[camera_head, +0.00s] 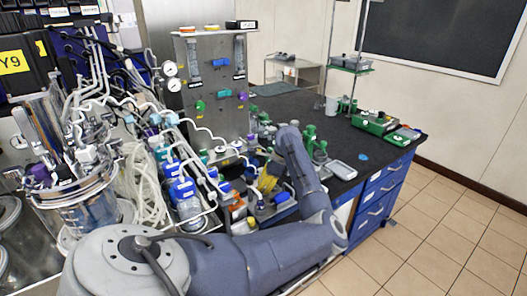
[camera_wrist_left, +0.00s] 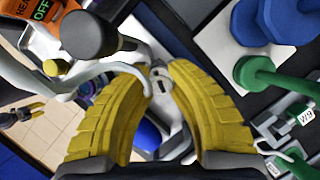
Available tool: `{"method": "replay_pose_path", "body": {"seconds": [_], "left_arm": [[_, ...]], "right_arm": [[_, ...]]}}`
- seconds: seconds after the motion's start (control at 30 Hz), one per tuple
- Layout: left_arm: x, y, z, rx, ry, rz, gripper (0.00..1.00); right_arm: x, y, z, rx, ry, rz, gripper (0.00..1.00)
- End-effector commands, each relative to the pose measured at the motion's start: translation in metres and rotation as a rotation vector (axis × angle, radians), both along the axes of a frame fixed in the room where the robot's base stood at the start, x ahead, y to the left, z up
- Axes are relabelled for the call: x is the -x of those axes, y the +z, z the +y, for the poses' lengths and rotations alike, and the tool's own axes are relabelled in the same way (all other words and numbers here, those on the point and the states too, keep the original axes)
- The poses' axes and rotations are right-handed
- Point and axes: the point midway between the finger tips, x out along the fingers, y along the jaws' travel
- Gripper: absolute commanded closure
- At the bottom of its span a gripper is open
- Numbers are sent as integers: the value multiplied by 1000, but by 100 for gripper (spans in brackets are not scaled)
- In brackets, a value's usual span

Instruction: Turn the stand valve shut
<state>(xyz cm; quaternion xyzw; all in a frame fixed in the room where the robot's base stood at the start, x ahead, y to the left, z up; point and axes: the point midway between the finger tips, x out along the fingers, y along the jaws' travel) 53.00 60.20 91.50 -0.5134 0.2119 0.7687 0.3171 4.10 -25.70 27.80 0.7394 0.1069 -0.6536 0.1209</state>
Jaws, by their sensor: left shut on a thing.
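My left gripper's yellow fingers (camera_head: 268,183) are low in front of the steel panel, among the tubing and bottles. In the left wrist view the two ribbed yellow fingers (camera_wrist_left: 160,85) close in on a small pale grey fitting (camera_wrist_left: 160,74) between their tips. A pale curved tube (camera_wrist_left: 105,70) runs up to it. I cannot tell for sure that this fitting is the stand valve's handle, or how far it is turned. A blue rounded part (camera_wrist_left: 148,136) shows behind the fingers. My right gripper is not in view.
The steel panel (camera_head: 215,75) carries green, teal and purple knobs. A glass vessel (camera_head: 85,205) and coiled tubing (camera_head: 145,185) crowd the left. In the left wrist view a black knob (camera_wrist_left: 88,35) and blue discs (camera_wrist_left: 270,20) are close by. The dark bench (camera_head: 345,135) continues right.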

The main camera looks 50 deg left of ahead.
Motion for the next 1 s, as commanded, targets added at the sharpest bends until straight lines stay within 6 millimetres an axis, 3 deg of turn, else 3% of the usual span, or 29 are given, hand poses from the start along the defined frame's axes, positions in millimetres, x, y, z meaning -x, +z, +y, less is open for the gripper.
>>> {"method": "replay_pose_path", "body": {"seconds": [0.4, 1.0], "left_arm": [[2, 1, 2, -4, -206, 3, 100], [1, 1, 2, -3, -245, 1, 100]], "right_arm": [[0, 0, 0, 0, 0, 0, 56], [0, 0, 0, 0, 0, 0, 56]]}}
